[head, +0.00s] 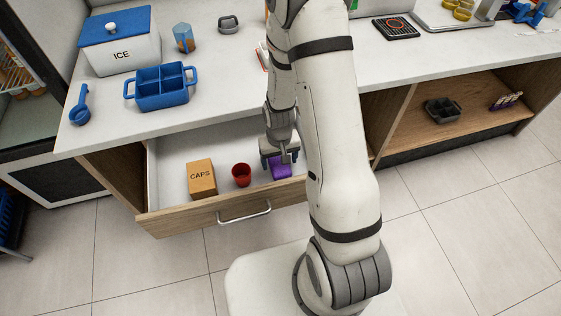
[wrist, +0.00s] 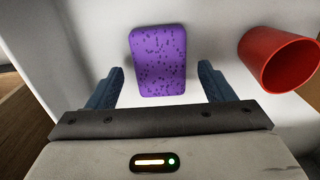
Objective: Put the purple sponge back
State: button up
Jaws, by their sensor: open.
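The purple sponge (wrist: 158,62) lies flat on the white floor of the open drawer, with dark specks on its top. In the head view the sponge (head: 281,171) is partly hidden by my gripper (head: 279,157), which is down inside the drawer close over it. In the wrist view my gripper (wrist: 160,88) is open, with one blue-grey finger on each side of the sponge's near end. Gaps show between the fingers and the sponge, so nothing is held. The drawer (head: 170,165) is pulled out below the counter.
A red cup (wrist: 279,60) stands beside the sponge; it also shows in the head view (head: 241,175). A CAPS box (head: 201,178) is left of it. The counter (head: 215,85) above holds an ice box (head: 120,43), a blue caddy (head: 161,88) and a blue scoop (head: 80,107).

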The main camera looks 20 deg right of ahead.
jog(key=s+r+t, duration=0.1)
jog(key=s+r, duration=0.1)
jog(key=r, duration=0.9)
jog(key=s+r, duration=0.2)
jog(key=r, duration=0.8)
jog(key=s+r+t, duration=0.1)
jog(key=s+r, duration=0.8)
jog(key=s, duration=0.1)
jog(key=shift+d+p, duration=0.15)
jog(key=shift+p, duration=0.2)
notch_tip(320, 180, up, 3)
jog(key=shift+f+t+p, duration=0.1)
jog(key=shift+t+p, duration=0.2)
jog(key=shift+p, duration=0.95)
